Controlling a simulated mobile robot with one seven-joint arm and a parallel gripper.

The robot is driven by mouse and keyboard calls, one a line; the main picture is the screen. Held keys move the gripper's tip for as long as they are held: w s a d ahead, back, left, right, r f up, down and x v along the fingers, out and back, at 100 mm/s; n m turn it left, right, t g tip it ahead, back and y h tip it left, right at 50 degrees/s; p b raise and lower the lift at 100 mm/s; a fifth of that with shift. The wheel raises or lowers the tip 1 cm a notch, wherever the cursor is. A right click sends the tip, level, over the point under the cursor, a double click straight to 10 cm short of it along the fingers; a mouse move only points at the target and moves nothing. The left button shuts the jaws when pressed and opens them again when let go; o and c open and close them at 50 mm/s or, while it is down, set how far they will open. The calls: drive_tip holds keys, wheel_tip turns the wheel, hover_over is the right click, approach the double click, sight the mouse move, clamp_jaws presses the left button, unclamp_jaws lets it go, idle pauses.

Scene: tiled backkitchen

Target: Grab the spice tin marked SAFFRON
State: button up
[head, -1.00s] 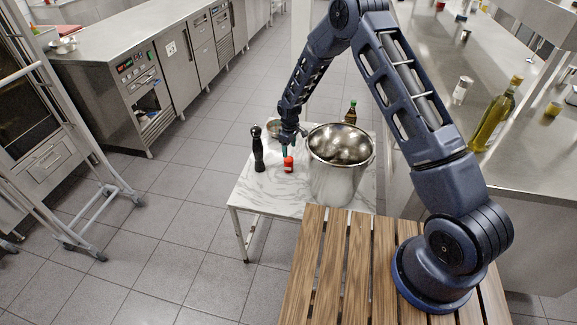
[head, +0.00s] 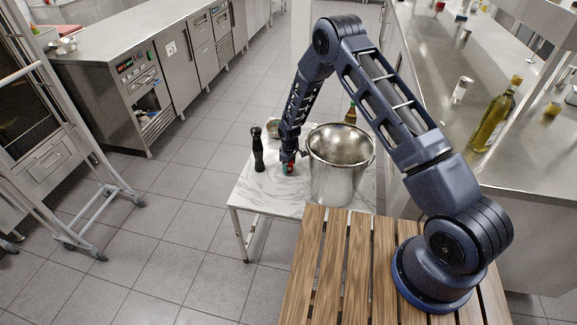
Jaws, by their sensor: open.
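A small red tin (head: 291,168) stands on the white marble-topped table (head: 262,193); its label is too small to read, so I cannot tell whether it says SAFFRON. My gripper (head: 287,168) is down at the tin, with its open fingers overlapping it in the picture and hiding much of it. Whether the fingers touch the tin cannot be told.
A dark pepper mill (head: 257,150) stands just left of my gripper. A large steel pot (head: 338,180) stands close on the right. The table's front left is clear.

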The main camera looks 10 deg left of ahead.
drive_tip(key=shift+f, duration=0.4)
drive_tip(key=c, duration=1.1)
drive_tip(key=shift+r, duration=0.1)
